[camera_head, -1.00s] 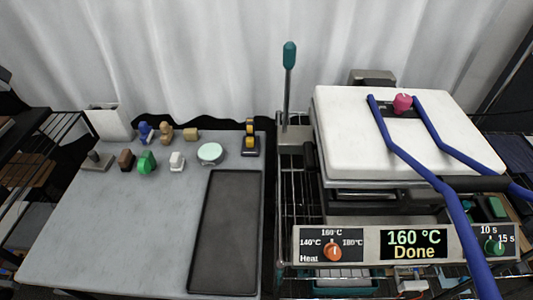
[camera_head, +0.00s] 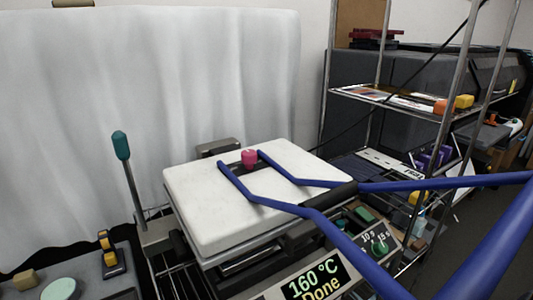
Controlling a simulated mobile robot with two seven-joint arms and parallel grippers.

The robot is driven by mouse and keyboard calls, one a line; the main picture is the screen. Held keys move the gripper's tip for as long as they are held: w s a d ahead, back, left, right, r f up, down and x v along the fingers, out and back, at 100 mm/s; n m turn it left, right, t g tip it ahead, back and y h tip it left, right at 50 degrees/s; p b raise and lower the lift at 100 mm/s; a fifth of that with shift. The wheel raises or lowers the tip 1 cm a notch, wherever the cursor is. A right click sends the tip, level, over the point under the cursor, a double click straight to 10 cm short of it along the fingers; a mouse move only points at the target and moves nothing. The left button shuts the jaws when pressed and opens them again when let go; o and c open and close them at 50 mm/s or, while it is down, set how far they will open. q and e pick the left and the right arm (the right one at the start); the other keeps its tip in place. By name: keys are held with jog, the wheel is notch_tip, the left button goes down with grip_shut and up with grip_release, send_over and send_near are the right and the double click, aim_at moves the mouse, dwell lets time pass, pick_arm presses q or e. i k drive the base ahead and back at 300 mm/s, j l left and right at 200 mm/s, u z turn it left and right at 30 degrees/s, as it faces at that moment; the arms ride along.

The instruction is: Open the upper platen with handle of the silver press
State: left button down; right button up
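The silver press stands in the middle of the camera_head view. Its upper platen (camera_head: 215,215) has a pale, flat top and lies down over the base, looking closed. The long blue bent handle (camera_head: 305,211) starts as two bars beside a pink knob (camera_head: 249,157) on the platen. The bars spread toward me and to the right edge. A thick blue bar (camera_head: 495,240) at lower right looks like the handle's cross bar, partly cut off by the frame. The display (camera_head: 315,283) reads 160 °C, Done. Neither of my grippers is in view.
A lever with a teal grip (camera_head: 121,146) stands left of the press. The grey table corner (camera_head: 95,270) at lower left holds small objects. A metal rack (camera_head: 385,98) with papers and blocks stands right of the press. A white curtain (camera_head: 150,80) hangs behind.

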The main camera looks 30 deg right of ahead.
aim_at(225, 210)
jog(key=z, duration=0.4)
jog(key=k+l+z, duration=0.1)
jog(key=z, duration=0.3)
jog(key=k+z, duration=0.1)
jog(key=z, duration=0.3)
jog(key=l+z, duration=0.1)
jog(key=z, duration=0.3)
jog(key=l+z, duration=0.1)
jog(key=z, duration=0.3)
jog(key=k+l+z, duration=0.25)
